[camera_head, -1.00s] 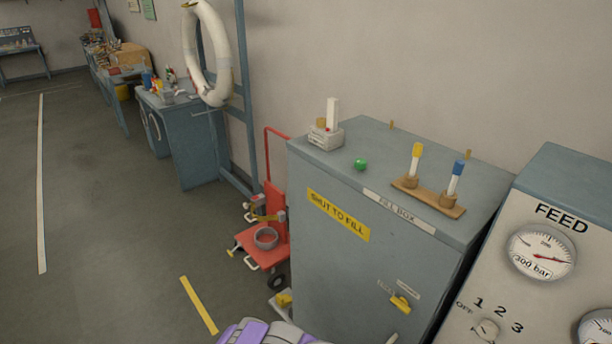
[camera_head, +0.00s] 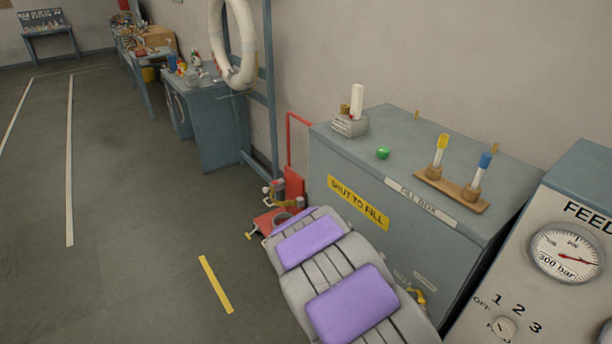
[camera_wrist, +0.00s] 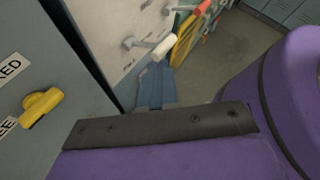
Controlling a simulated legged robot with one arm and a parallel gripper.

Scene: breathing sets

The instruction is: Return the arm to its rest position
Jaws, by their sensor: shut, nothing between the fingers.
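My arm (camera_head: 350,303), grey with purple pads, reaches up from the bottom of the head view in front of the grey fill box (camera_head: 385,250). Its far end lies over the red trolley, and I cannot make out fingers there. In the wrist view my gripper (camera_wrist: 160,125) shows as a purple body with a dark bolted strip along its edge. It is shut and holds nothing. The fill box's yellow handle (camera_wrist: 42,105) is at the left of the wrist view, apart from the gripper.
The red trolley (camera_head: 293,185) stands left of the fill box, partly behind my arm. On the box are a green button (camera_head: 383,154) and a wooden rack (camera_head: 452,192) with two capped tubes. A feed panel (camera_head: 560,225) is at right. Floor at left is clear.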

